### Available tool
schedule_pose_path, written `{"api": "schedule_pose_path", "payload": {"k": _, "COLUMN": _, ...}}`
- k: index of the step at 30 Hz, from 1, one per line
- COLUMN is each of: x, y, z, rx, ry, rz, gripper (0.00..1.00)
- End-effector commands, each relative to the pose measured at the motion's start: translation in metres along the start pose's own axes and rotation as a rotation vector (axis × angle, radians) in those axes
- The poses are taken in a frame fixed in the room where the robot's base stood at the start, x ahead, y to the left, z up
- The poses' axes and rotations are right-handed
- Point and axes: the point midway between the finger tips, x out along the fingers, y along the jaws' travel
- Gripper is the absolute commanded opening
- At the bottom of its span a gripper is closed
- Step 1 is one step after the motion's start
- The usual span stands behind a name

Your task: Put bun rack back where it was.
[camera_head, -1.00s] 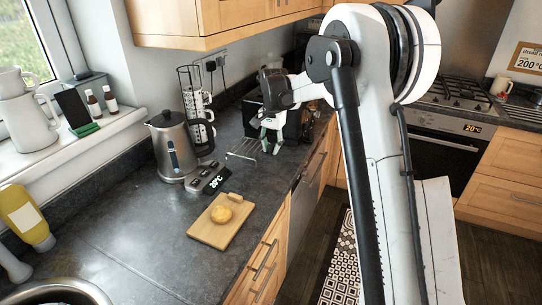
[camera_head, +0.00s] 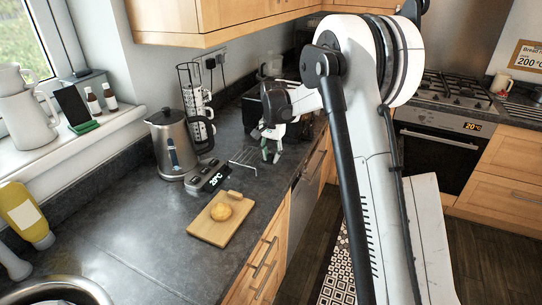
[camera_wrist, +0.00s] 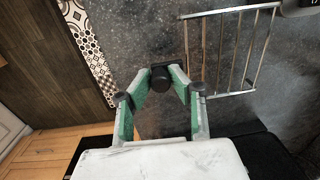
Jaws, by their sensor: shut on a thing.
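The bun rack (camera_head: 244,158) is a small silver wire rack with parallel bars. In the head view it is over the dark worktop, just left of my gripper (camera_head: 271,152). In the wrist view the rack (camera_wrist: 230,11) reaches from the fingertips to the upper right. My gripper (camera_wrist: 161,77) has green and grey fingers with dark tips, closed together at the rack's near left side. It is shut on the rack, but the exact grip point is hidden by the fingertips. I cannot tell whether the rack touches the worktop.
The black toaster (camera_head: 256,107) stands behind my gripper. A mug stand (camera_head: 193,92) is at the wall. The worktop's front edge is close on the right.

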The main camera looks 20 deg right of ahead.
Motion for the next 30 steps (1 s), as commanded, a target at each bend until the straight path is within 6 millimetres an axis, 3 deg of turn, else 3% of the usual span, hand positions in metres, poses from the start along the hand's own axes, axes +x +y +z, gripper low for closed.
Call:
{"api": "schedule_pose_path", "payload": {"k": 1, "x": 0.002, "y": 0.0, "z": 0.0, "rx": 0.0, "ry": 0.0, "rz": 0.0, "gripper": 0.0}}
{"api": "schedule_pose_path", "payload": {"k": 2, "x": 0.002, "y": 0.0, "z": 0.0, "rx": 0.0, "ry": 0.0, "rz": 0.0, "gripper": 0.21}}
{"api": "schedule_pose_path", "payload": {"k": 6, "x": 0.001, "y": 0.0, "z": 0.0, "rx": 0.0, "ry": 0.0, "rz": 0.0, "gripper": 0.38}}
{"api": "schedule_pose_path", "payload": {"k": 14, "x": 0.0, "y": 0.0, "z": 0.0, "rx": 0.0, "ry": 0.0, "rz": 0.0, "gripper": 0.38}}
{"api": "schedule_pose_path", "payload": {"k": 20, "x": -0.013, "y": -0.001, "z": 0.0, "rx": 0.0, "ry": 0.0, "rz": 0.0, "gripper": 0.38}}
{"api": "schedule_pose_path", "payload": {"k": 30, "x": -0.08, "y": 0.0, "z": 0.0, "rx": 0.0, "ry": 0.0, "rz": 0.0, "gripper": 0.38}}
